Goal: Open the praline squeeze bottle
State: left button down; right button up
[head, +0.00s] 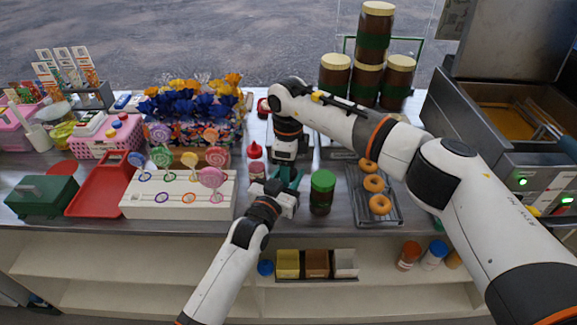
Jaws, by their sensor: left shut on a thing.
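My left gripper (287,187) reaches in from the lower left to the counter's middle. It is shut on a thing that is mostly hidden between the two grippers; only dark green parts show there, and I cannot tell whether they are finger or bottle. My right gripper (289,158) points down directly above the left one, and its fingertips are too hidden to judge. A squeeze bottle with a red pointed cap (256,160) stands upright just left of the grippers. I cannot make out which bottle is the praline one.
A brown jar with a green lid (322,190) stands close right of the grippers. A tray of doughnuts (387,216) lies further right. A white lollipop stand (150,205) is left. Large brown jars (367,82) are stacked behind. A three-part box (317,264) sits below the front edge.

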notch_tip(320, 180, up, 4)
jog(key=shift+r, duration=0.1)
notch_tip(320, 180, up, 4)
jog(key=shift+f+m, duration=0.25)
jog(key=shift+m, duration=0.75)
jog(key=shift+c, duration=0.2)
jog(key=shift+f, duration=3.9)
jog(key=shift+c, duration=0.6)
jog(key=c, duration=0.9)
jog(key=n, duration=0.3)
